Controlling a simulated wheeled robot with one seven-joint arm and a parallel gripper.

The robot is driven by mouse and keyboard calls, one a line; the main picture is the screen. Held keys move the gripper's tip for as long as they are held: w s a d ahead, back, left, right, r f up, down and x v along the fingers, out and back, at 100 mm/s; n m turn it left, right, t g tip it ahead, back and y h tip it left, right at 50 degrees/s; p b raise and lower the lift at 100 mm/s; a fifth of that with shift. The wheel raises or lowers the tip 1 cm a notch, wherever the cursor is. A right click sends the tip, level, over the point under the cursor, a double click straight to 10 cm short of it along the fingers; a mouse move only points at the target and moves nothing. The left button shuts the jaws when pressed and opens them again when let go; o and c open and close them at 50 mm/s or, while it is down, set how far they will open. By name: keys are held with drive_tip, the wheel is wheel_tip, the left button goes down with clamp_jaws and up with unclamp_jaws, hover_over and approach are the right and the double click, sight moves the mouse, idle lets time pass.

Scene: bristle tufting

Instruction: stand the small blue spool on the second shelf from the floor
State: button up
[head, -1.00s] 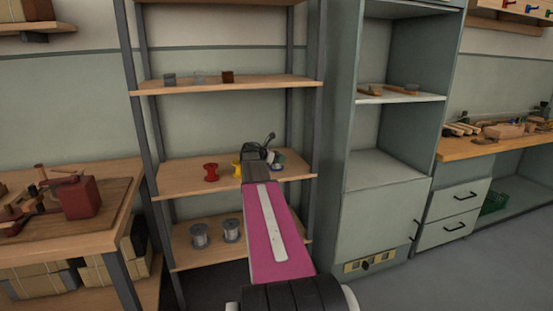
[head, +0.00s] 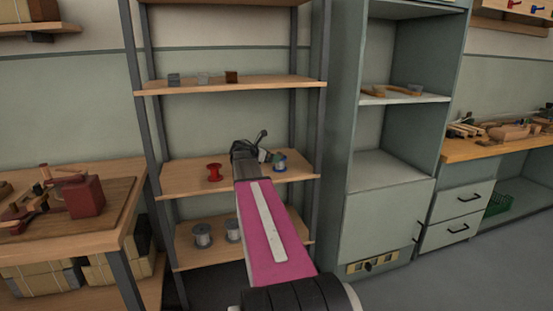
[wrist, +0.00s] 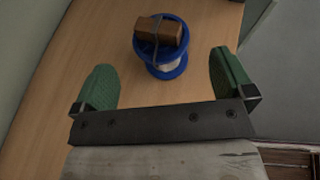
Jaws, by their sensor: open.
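The small blue spool (head: 280,162) is at the right end of the wooden shelf (head: 190,182), the second board up from the floor. In the wrist view the blue spool (wrist: 160,66) stands on the wood, with a brown block (wrist: 158,31) with a grey band over its top. My gripper (wrist: 161,62) is open, its green fingers apart on either side and a little short of the spool, not visibly touching it. In the head view my gripper (head: 258,153) is just left of the spool, partly hidden by my wrist.
A red spool (head: 214,172) stands further left on the same shelf. Grey spools (head: 202,235) stand on the board below. Small blocks (head: 231,77) sit on the board above. Rack posts (head: 317,130) and a grey cabinet (head: 385,215) stand at the right.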

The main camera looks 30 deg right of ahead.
drive_tip(key=v, duration=0.5)
idle(0.5)
